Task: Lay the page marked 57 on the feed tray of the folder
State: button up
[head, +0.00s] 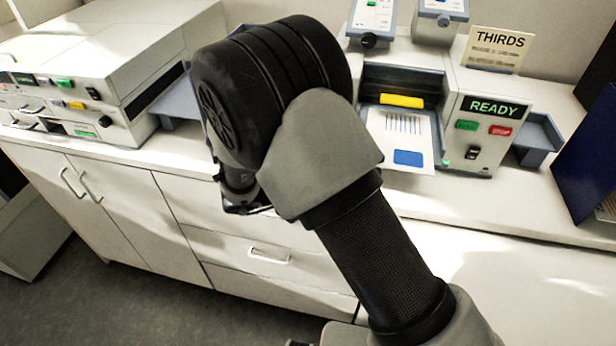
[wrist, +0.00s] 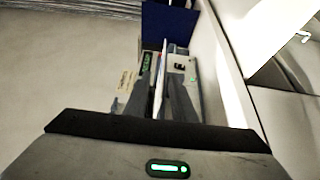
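A white page (head: 408,132) with thin blue lines and a blue rectangle lies on the feed tray of the folder (head: 468,152). I cannot read a 57 on it. In the head view my arm hides my gripper and the page's left side. In the wrist view my gripper (wrist: 162,84) points along the counter towards the folder, its dark fingers apart. A thin white sheet (wrist: 164,62), seen nearly edge-on, shows between the fingers, apparently that page. Whether the fingers touch it I cannot tell.
The folder's panel (head: 495,107) reads READY, and a sign (head: 497,48) reading THIRDS stands on top. Another machine (head: 75,75) sits on the counter at left. A navy upright object (head: 592,160) stands at far right. The counter front between them is clear.

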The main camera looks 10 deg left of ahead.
jog(key=b+v, duration=0.1)
jog(key=v, duration=1.2)
jog(key=shift+s+a, duration=0.2)
jog(key=shift+a, duration=0.15)
